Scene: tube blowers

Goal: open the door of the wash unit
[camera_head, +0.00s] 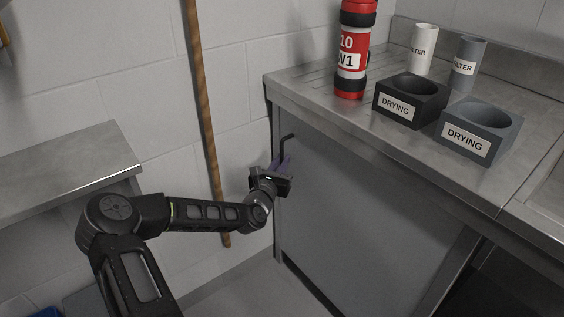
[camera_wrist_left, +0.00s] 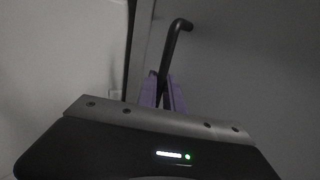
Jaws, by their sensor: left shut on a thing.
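The wash unit door (camera_head: 350,200) is a flat grey panel under the steel counter, and it looks closed. A black bent handle (camera_head: 287,138) stands near its upper left edge. My left gripper (camera_head: 281,165) is at the handle, with its purple fingers shut on the lower part of it. In the left wrist view the handle (camera_wrist_left: 178,38) rises from between the purple fingers (camera_wrist_left: 164,92) and bends over at the top. A dark gap runs along the door's edge to the left. My right gripper is in neither view.
A red and white cylinder (camera_head: 352,50), a black drying block (camera_head: 410,100), a grey drying block (camera_head: 478,132) and two filter tubes (camera_head: 423,48) stand on the counter (camera_head: 330,95). A wooden pole (camera_head: 205,120) leans on the wall at left. Another steel table (camera_head: 70,165) stands at left.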

